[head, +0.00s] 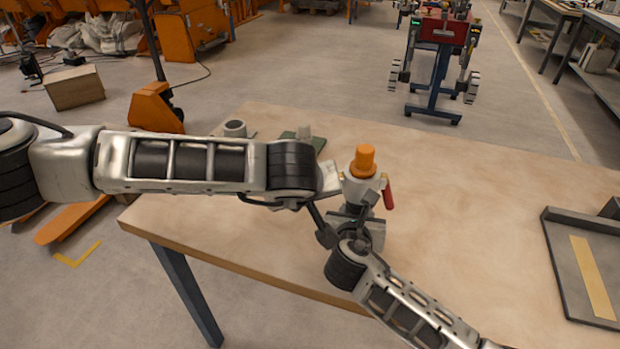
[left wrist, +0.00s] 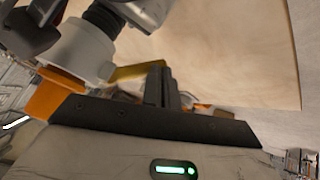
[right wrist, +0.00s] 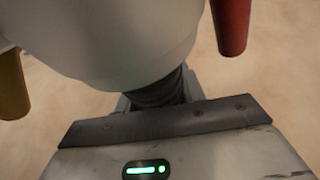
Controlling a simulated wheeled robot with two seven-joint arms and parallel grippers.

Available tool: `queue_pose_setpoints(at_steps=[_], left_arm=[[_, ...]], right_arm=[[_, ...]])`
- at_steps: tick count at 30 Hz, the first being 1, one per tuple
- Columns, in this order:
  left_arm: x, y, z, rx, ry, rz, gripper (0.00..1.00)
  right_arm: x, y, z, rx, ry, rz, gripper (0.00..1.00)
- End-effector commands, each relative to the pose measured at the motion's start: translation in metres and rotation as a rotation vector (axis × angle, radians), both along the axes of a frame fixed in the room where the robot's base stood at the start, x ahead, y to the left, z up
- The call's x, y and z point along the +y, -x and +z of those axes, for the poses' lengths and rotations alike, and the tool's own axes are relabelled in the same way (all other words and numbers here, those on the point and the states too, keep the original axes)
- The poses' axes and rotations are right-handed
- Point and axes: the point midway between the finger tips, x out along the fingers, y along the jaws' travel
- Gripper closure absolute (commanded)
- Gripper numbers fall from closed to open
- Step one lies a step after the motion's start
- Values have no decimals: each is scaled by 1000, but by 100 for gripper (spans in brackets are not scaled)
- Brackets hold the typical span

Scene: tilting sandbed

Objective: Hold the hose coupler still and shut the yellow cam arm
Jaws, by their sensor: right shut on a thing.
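The hose coupler (head: 362,188) stands upright on the table, a pale grey body with an orange cap (head: 365,160). Its red cam arm (head: 388,195) hangs down on the right side. The yellow cam arm (left wrist: 135,72) is on the opposite side; it shows at the left edge of the right wrist view (right wrist: 12,85), and its exact angle is unclear. My left gripper (left wrist: 164,85) is beside the yellow arm, its dark fingers together; whether they touch it is unclear. My right gripper (right wrist: 160,100) is shut on the coupler's lower part, its fingertips largely hidden beneath the body.
A grey ring-shaped part (head: 235,128) and a green item (head: 300,140) lie behind my left arm on the table (head: 470,190). A dark tray with a yellow strip (head: 580,262) is at the right. The table between coupler and tray is clear.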

Motion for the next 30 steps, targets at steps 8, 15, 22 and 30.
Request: queue_pose_setpoints(at_steps=[8,15,22,30], left_arm=[[-2,0,-15,3,-6,3,100],[-6,1,-21,4,-4,2,100],[-8,1,-23,3,-4,1,100],[-8,1,-19,0,-2,0,100]], right_arm=[[0,0,1,-2,-1,1,96],[0,0,1,-2,-1,1,96],[0,0,1,-2,0,1,96],[0,0,1,-2,0,1,96]])
